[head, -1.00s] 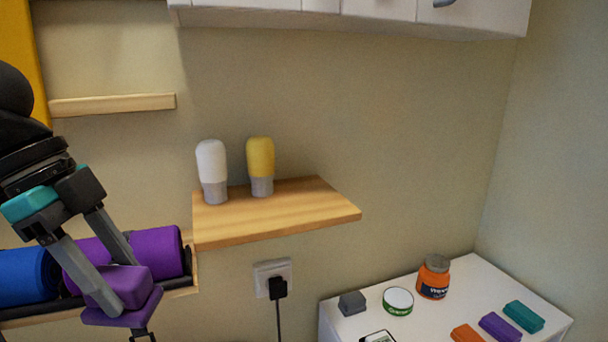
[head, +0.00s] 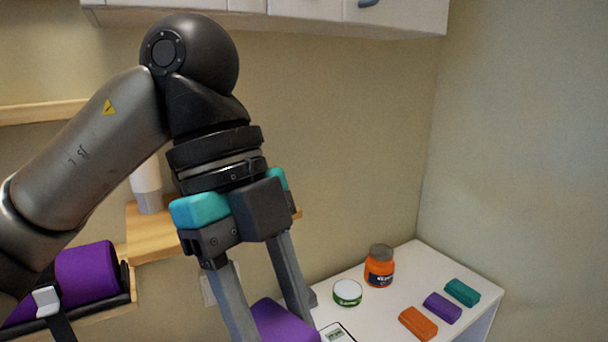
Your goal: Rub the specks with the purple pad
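My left gripper (head: 268,306) comes in from the left, pointing down, in front of the shelf and the left end of the white cabinet top. It is shut on a purple pad (head: 284,322), whose lower part is cut off by the bottom edge of the picture. I cannot tell whether the pad touches anything. No specks can be made out in the head view. My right gripper is not in view.
On the white cabinet top (head: 385,300) stand an orange jar (head: 380,266), a green-and-white tin (head: 347,293), a device with a display (head: 337,333), and orange (head: 418,323), purple (head: 442,308) and teal (head: 462,292) blocks. A wooden shelf (head: 150,235) holds a white bottle (head: 147,188).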

